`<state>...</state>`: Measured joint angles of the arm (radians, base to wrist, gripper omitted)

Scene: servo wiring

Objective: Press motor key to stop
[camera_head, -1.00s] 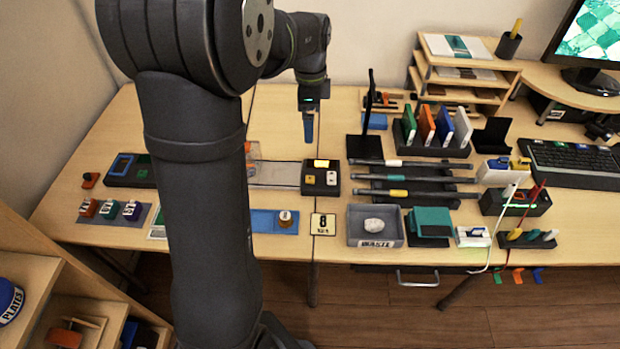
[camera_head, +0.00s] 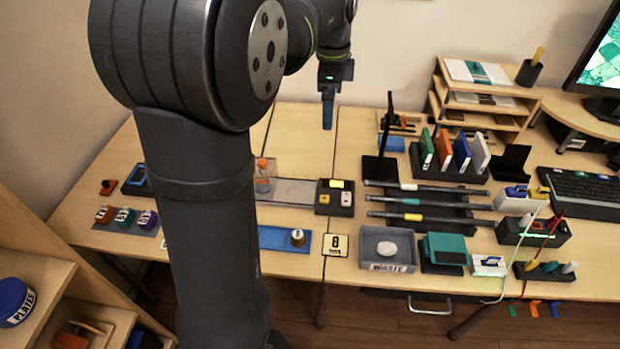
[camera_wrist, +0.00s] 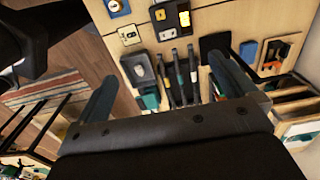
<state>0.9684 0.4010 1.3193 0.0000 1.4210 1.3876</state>
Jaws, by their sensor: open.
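The dark control box (camera_head: 334,209) stands at the right end of the grey conveyor belt (camera_head: 290,191). It has a lit yellow display (camera_head: 336,184), a yellow key (camera_head: 323,199) and a pale key (camera_head: 346,200); I cannot read their marks. The box also shows at the top of the wrist view (camera_wrist: 168,24). My gripper (camera_head: 328,126) points down, high above the back of the table, behind the box in the picture and apart from it. Its two blue fingers are spread with nothing between them. A bottle with an orange cap (camera_head: 262,165) is at the belt, partly hidden by my arm.
A numbered card (camera_head: 336,245) and a blue mat with a small jar (camera_head: 298,237) lie in front. The waste tray (camera_head: 388,265) and a rack of dark bars (camera_head: 430,217) stand right of the box. A black upright stand (camera_head: 382,165) is near my gripper's right.

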